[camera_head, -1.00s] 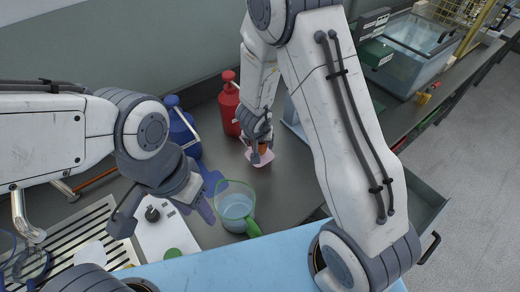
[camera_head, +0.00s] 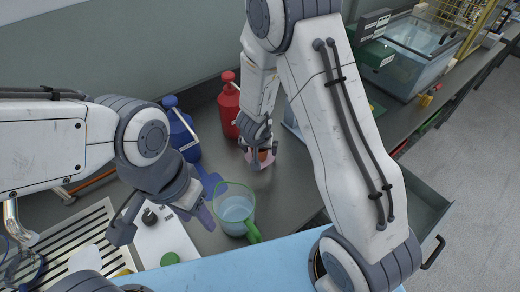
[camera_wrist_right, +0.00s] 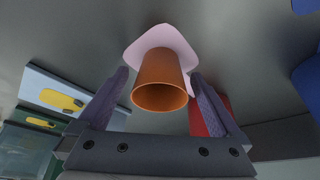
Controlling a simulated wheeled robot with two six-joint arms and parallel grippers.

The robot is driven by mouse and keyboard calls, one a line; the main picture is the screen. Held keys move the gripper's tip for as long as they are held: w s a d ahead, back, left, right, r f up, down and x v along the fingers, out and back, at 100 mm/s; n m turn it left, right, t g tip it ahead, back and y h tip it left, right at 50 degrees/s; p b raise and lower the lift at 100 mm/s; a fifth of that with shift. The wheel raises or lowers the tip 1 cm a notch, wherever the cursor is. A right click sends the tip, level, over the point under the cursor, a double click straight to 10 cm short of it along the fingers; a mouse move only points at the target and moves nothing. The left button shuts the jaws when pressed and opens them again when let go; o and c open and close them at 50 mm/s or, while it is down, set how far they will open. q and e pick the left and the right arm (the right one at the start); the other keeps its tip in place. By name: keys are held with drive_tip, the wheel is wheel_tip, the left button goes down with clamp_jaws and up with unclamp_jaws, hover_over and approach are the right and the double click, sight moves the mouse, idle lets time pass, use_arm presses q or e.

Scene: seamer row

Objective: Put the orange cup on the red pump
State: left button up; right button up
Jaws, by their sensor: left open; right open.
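The orange cup (camera_wrist_right: 160,82) stands on a pink mat (camera_wrist_right: 163,43) and lies between the open fingers of my right gripper (camera_wrist_right: 160,76) in the right wrist view. A gap shows on both sides of the cup. In the head view only a bit of the orange cup (camera_head: 262,155) shows; my right gripper (camera_head: 257,154) hides the rest. The red pump (camera_head: 229,106) stands upright behind and left of that gripper. In the wrist view the red pump (camera_wrist_right: 197,120) is partly hidden behind a finger. My left gripper (camera_head: 163,222) is open and empty at lower left.
A blue pump bottle (camera_head: 183,135) stands left of the red pump. A clear jug with a green handle (camera_head: 236,208) stands in front of my right gripper. A drying rack (camera_head: 75,240) is at lower left. A glass tank (camera_head: 418,55) stands at the back right.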

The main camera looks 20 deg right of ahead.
drive_tip(key=p+v, duration=0.6)
drive_tip(key=v, duration=0.5)
drive_tip(key=shift+s+r+p, duration=0.2)
drive_tip(key=shift+r+p, duration=0.1)
drive_tip(key=shift+p, duration=0.05)
drive_tip(key=s+d+r+n+g+y, duration=0.1)
drive_tip(key=s+d+r+n+y, duration=0.1)
drive_tip(key=s+d+r+n, duration=0.55)
drive_tip(key=s+a+r+n+g, duration=0.3)
drive_tip(key=s+a+r, duration=0.5)
drive_tip(key=s+a, duration=0.6)
drive_tip(key=shift+s+a+n+y, duration=0.4)
drive_tip(key=shift+s+n, duration=0.05)
drive_tip(key=shift+n, duration=0.3)
